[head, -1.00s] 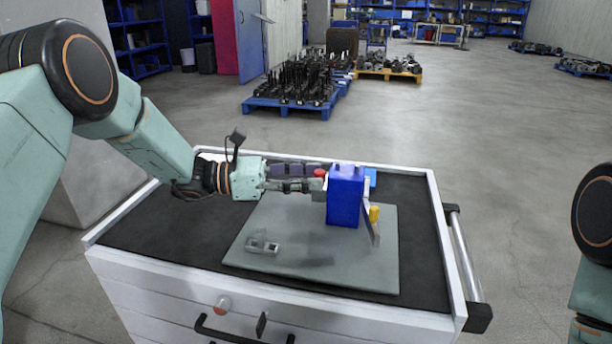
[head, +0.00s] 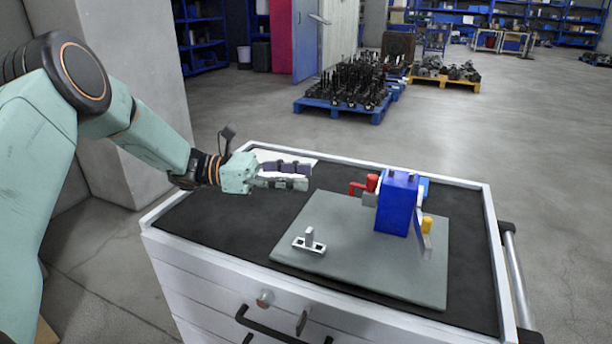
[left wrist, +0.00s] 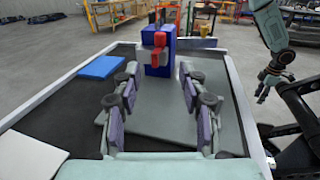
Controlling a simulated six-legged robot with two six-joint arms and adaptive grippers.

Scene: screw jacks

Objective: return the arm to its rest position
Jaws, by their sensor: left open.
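My left gripper (head: 302,177) is open and empty above the left part of the cart top in the head view. Its two spread fingers frame the lower middle of the left wrist view (left wrist: 157,82). A blue block (head: 397,205) with a red handle (head: 366,185) on its left side and a yellow part (head: 427,225) at its right stands on a grey plate (head: 350,262). The fingertips are apart from the red handle. My right gripper (left wrist: 263,92) shows small at the right of the left wrist view; its jaw state is unclear.
A small grey bracket (head: 308,243) with an upright peg is on the plate's left part. A flat blue piece (left wrist: 100,67) lies on the black cart top (head: 235,225). The cart has raised white edges. A pallet of dark parts (head: 345,107) stands on the floor behind.

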